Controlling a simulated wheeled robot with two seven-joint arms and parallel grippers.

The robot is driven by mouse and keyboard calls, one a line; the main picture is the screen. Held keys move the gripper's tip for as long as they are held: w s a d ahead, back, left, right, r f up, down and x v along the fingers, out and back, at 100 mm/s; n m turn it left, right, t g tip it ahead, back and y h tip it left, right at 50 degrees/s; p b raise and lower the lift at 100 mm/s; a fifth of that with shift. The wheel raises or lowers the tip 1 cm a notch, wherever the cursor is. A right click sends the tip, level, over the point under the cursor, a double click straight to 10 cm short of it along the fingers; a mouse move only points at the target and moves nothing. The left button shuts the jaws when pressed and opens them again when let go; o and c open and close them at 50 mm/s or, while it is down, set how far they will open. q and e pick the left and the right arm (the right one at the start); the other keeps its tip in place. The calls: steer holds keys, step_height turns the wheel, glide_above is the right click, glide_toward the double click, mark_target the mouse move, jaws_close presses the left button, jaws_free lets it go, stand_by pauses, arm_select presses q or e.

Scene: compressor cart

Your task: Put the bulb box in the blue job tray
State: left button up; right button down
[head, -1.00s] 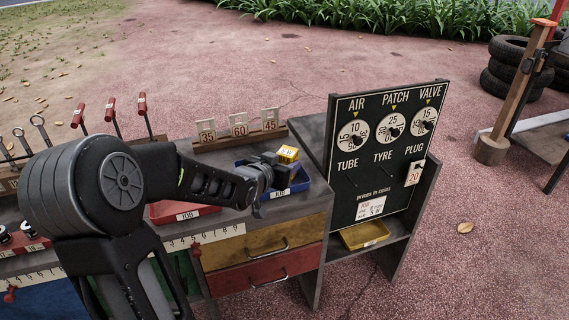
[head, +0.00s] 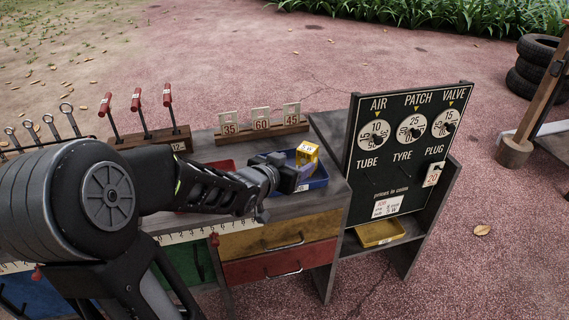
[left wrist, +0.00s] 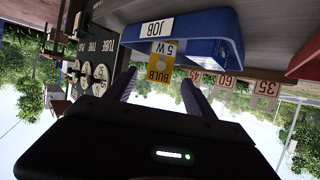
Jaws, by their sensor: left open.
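The bulb box (head: 308,152) is small and yellow with a white label. In the head view it shows within the outline of the blue job tray (head: 314,183), toward its back. My right gripper is out of view.
A red tray (head: 222,165) is partly hidden behind my left arm. A rack with number cards (head: 261,120) stands behind the trays. A black price board (head: 405,150) rises to the right. A yellow tray (head: 380,233) sits on the shelf below it.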

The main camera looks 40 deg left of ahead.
arm_select(q)
steer(key=v, duration=0.5)
steer(key=shift+s, duration=0.15)
stand_by(0.3)
